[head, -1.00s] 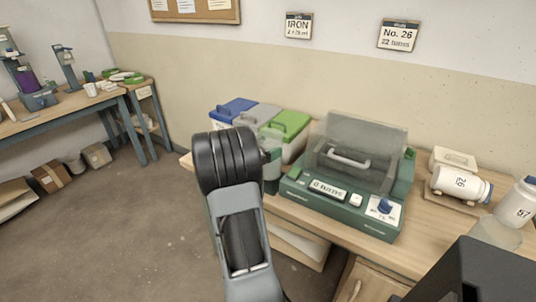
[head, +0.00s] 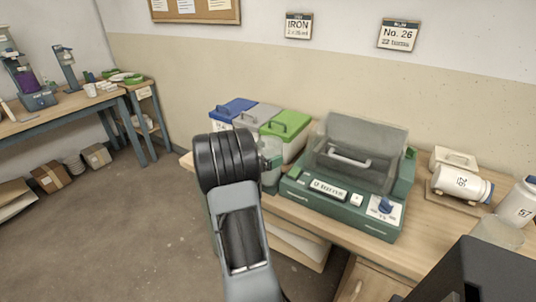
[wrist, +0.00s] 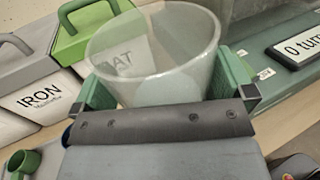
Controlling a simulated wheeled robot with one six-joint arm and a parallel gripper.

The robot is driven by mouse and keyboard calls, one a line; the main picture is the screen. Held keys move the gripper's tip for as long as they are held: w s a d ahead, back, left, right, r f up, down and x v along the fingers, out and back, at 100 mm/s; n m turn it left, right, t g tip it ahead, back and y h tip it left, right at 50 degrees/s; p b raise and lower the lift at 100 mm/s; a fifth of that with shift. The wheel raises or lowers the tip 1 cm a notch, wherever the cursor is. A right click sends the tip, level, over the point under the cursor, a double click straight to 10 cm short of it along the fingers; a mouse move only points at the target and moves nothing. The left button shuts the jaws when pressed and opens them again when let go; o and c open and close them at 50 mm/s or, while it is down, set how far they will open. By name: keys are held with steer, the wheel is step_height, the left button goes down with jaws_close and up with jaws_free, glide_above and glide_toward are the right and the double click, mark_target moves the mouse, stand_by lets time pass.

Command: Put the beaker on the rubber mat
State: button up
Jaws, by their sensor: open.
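The beaker (wrist: 150,60) is a clear, wide-mouthed vessel in the wrist view, upright between the green fingers of my gripper (wrist: 167,88). The fingers are open, one on either side of it; I cannot tell whether either touches it. In the head view the beaker (head: 269,178) is partly hidden behind my arm, on the bench in front of the lidded bins. My gripper (head: 271,161) is mostly hidden there too. I cannot make out the rubber mat in either view.
A green machine (head: 345,195) with a clear hood stands right of the beaker. Blue-, grey- and green-lidded bins (head: 288,130) stand behind it. White bottles (head: 460,184) lie and stand at the right. Another bench (head: 60,118) is at the far left, with open floor between.

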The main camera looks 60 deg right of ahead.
steer(key=shift+a+r, duration=0.1)
steer(key=shift+r, duration=0.1)
steer(key=v, duration=1.2)
steer(key=s+a+m+t+y, duration=0.2)
steer(key=a+m+t+y, duration=0.3)
steer(key=a, duration=1.1)
steer(key=s+a+f+m+t+y, duration=0.1)
steer(key=s+a+m+t+y, duration=0.2)
steer(key=a, duration=1.3)
steer(key=m+t+y, duration=0.2)
steer(key=m+y, duration=0.3)
steer(key=y, duration=0.3)
steer(key=shift+f+m+y, duration=0.3)
steer(key=shift+f, duration=0.05)
steer(key=shift+s, duration=0.1)
